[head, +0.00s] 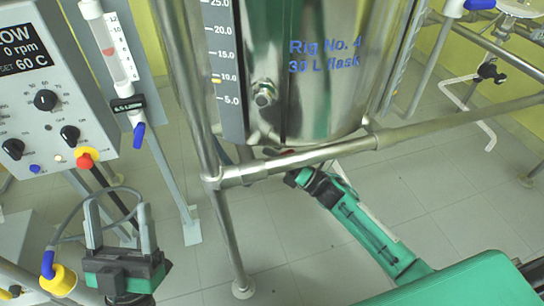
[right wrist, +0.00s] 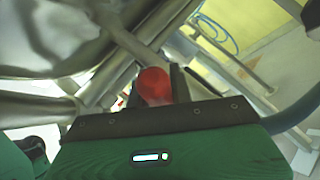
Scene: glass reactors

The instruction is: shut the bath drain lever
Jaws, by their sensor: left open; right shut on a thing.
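The steel bath (head: 310,70) carries blue lettering, "Rig No. 4, 30 L flask". The drain valve body is hidden. My left gripper (head: 120,205) is open and empty at the lower left.
A steel frame rail (head: 330,153) crosses just above my right gripper. A control box (head: 50,95) with knobs and a red button stands at the left, beside a graduated tube (head: 112,50). A yellow-and-blue fitting (head: 58,280) is near my left gripper. Floor tiles are clear below.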

